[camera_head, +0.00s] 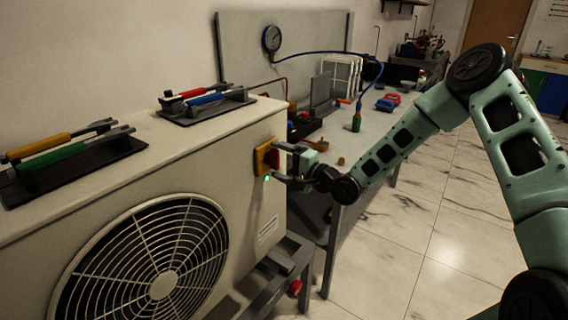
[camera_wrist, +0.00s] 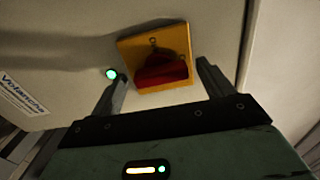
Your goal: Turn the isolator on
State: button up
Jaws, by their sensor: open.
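The isolator is a yellow plate (camera_head: 261,160) with a red knob (camera_head: 272,157) on the side panel of the white outdoor unit (camera_head: 235,200). In the wrist view its yellow plate (camera_wrist: 178,42) and red knob (camera_wrist: 162,70) lie between and beyond my fingertips. A small green light (camera_wrist: 111,74) glows beside it, and also shows in the head view (camera_head: 267,178). My gripper (camera_head: 284,163) is open, close in front of the isolator, with one finger on either side of the knob. My gripper also shows in the wrist view (camera_wrist: 160,85). I cannot tell whether the fingers touch the knob.
Trays of hand tools (camera_head: 75,165) lie on top of the unit. A grey workbench (camera_head: 375,128) stands behind, with a pressure gauge (camera_head: 272,39), a blue hose and a green bottle (camera_head: 356,122). The tiled floor at right is clear.

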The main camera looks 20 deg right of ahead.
jog(key=b+v, duration=0.2)
jog(key=v, duration=1.5)
jog(key=shift+s+d, duration=0.15)
jog(key=s+a+f+n+g+h+p, duration=0.1)
jog(key=s+a+n+g+h, duration=0.2)
jog(key=a+n+g, duration=0.15)
jog(key=s+a+f+n+g+h, duration=0.2)
jog(key=a+n+g, duration=0.2)
jog(key=a+n, duration=0.2)
jog(key=s+a+r+n+g+h, duration=0.1)
jog(key=s+a+r+n+g, duration=0.1)
jog(key=s, duration=0.5)
jog(key=s+a+r+n+g+h+p, duration=0.1)
jog(key=s+a+r+n+g+h, duration=0.1)
jog(key=s, duration=0.6)
jog(key=s+a+r+n+g+h, duration=0.2)
jog(key=s+r+n, duration=0.2)
jog(key=s+r, duration=0.2)
jog(key=shift+s, duration=1.15)
jog(key=shift+a, duration=0.1)
